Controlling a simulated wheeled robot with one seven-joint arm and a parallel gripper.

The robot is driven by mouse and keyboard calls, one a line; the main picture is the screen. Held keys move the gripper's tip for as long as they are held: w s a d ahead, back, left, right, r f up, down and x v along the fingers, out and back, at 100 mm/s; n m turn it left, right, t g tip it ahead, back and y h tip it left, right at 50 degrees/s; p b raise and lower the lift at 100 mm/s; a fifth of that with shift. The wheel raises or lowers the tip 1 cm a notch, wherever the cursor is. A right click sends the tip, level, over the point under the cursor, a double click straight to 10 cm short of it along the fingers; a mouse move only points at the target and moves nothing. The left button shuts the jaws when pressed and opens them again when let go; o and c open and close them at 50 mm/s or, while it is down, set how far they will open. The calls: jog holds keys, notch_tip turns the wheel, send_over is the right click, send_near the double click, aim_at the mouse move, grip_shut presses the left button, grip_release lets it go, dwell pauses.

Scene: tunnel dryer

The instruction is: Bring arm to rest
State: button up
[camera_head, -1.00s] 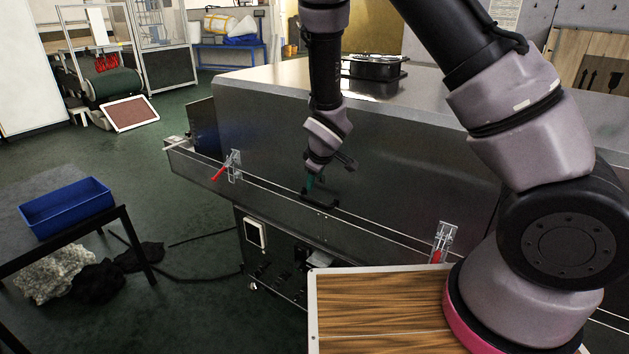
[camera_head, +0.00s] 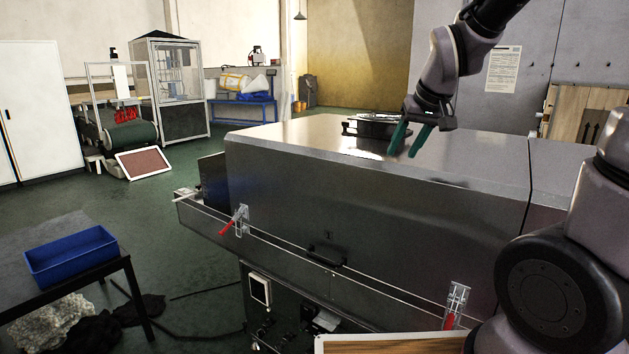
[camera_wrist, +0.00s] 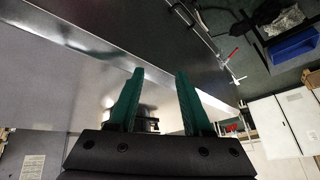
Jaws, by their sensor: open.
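My gripper (camera_head: 405,152) is open and empty, with two green fingers pointing down above the top of the steel dryer (camera_head: 270,170). The dryer's steel surface (camera_wrist: 60,85) fills much of that view.
The dryer's front panel has a black handle (camera_head: 327,255) and two latches with red levers, left (camera_head: 241,221) and right (camera_head: 456,300). A blue bin (camera_head: 72,255) sits on a dark table at the left. A wood-patterned board (camera_head: 390,344) is at the bottom. Green floor is open at the left.

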jog(key=s+d+r+m, duration=0.2)
jog(key=s+r, duration=0.2)
jog(key=s, duration=0.3)
jog(key=s+d+r+m+t, duration=0.1)
jog(key=s+d+r+m, duration=0.1)
jog(key=s+r, duration=0.2)
jog(key=s, duration=0.3)
jog(key=shift+s+d+r+m, duration=0.2)
jog(key=shift+d+r+m, duration=0.1)
jog(key=shift+d+r, duration=0.1)
